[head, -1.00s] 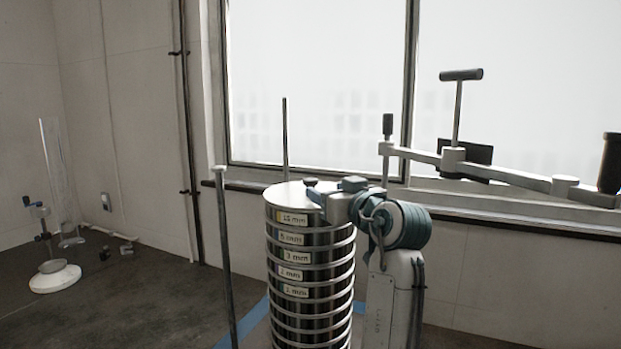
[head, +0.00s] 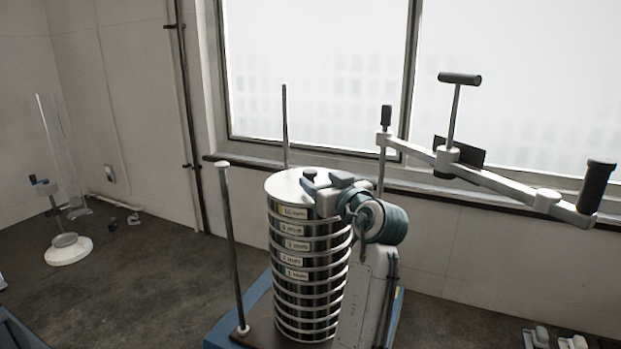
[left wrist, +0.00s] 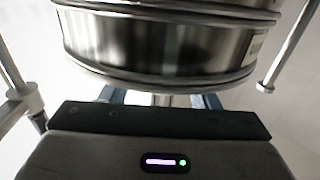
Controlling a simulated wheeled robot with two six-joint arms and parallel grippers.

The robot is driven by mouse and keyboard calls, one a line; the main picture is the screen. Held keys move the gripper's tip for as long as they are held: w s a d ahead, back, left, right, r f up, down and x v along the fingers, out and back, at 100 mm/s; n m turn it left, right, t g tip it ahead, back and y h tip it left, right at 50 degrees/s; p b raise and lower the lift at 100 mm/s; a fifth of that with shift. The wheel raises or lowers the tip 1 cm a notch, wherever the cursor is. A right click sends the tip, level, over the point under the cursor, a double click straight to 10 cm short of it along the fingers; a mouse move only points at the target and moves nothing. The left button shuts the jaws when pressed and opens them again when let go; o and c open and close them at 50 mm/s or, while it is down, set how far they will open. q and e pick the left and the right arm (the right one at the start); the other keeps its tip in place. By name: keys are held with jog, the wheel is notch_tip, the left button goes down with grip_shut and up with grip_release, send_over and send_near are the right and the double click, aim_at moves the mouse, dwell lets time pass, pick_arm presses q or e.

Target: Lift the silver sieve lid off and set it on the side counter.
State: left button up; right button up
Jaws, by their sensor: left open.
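The silver sieve lid (head: 285,184) sits on top of the sieve stack (head: 300,284), with a dark knob (head: 310,174) at its middle. The stack's labelled sieves are upright and the lid lies level on them. My left gripper (head: 319,182) is open at the right side of the lid, its jaws close beside the knob. I cannot tell whether they touch it. In the left wrist view the steel sieve wall (left wrist: 160,45) fills the upper part, and the finger bases are partly hidden behind the gripper body. My right gripper is out of view.
A clamp bar (head: 500,177) with a T-handle (head: 459,80) extends right from a rear post. Thin rods (head: 229,240) stand beside the stack on the blue-edged base (head: 230,322). The side counter is not clearly identifiable.

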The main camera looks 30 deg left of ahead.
aim_at(313, 174)
pick_arm(q)
jog(key=p+x, duration=0.1)
jog(key=x, duration=0.3)
jog(key=shift+a+r, duration=0.15)
jog(key=shift+c, duration=0.4)
jog(key=c, duration=1.1)
jog(key=shift+o, duration=0.2)
jog(key=shift+r, duration=0.1)
